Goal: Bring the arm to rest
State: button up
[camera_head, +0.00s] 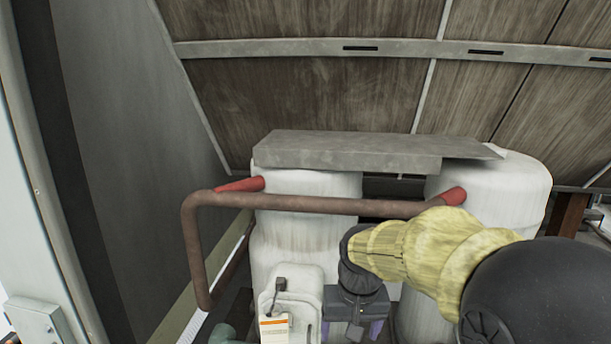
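My arm reaches in from the lower right, with a yellow sleeved section and a large black joint. It bends down at a black wrist to my gripper (352,329), which hangs at the bottom edge of the view. Purplish parts show at both sides of the gripper's dark body. Its fingertips are not clearly seen, so I cannot tell whether it is open or shut or whether it holds anything.
White tanks (305,222) and (500,190) stand behind the arm, with a grey slab (345,150) on top. A brown pipe (330,204) with red ends crosses in front. A white box with a label (275,328) is left of my gripper. Wood panels rise behind.

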jog(key=s+d+f+b, duration=0.3)
jog(key=s+f, duration=0.2)
jog(key=f, duration=0.2)
jog(key=s+d+f+t+b, duration=0.1)
jog(key=s+d+f+b, duration=0.2)
jog(key=s+f, duration=0.2)
notch_tip(320, 180, down, 4)
jog(key=shift+s+d+r, duration=0.15)
jog(key=shift+d+r, duration=0.1)
jog(key=shift+d, duration=0.15)
dwell(1.9)
